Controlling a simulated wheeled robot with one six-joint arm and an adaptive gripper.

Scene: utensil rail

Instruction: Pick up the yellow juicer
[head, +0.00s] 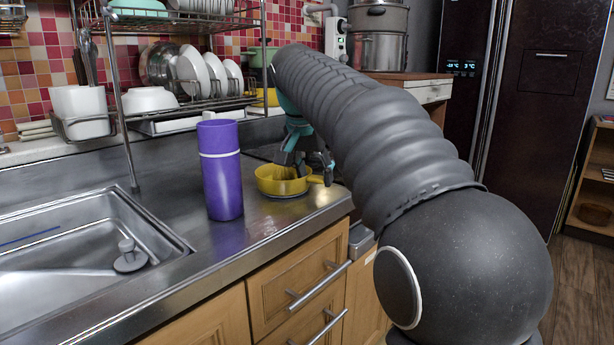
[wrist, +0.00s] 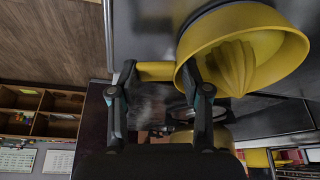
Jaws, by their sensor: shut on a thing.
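The yellow juicer (head: 268,187) is a round bowl with a ribbed cone and a short handle, near the front edge of the steel counter beside the sink. In the head view, my gripper (head: 306,165) is over its right side, partly hiding the bowl. In the wrist view, the juicer's bowl and cone (wrist: 238,62) fill the upper right. Its handle (wrist: 157,71) spans between the two fingers of my gripper (wrist: 158,82), which are shut on it. The juicer looks upright and at or very near counter height; I cannot tell whether it touches.
A tall purple bottle (head: 221,175) stands just left of the juicer. The sink (head: 75,255) is farther left. A dish rack (head: 190,105) with plates and bowls stands along the tiled wall. Wooden drawers (head: 292,280) are below the counter edge.

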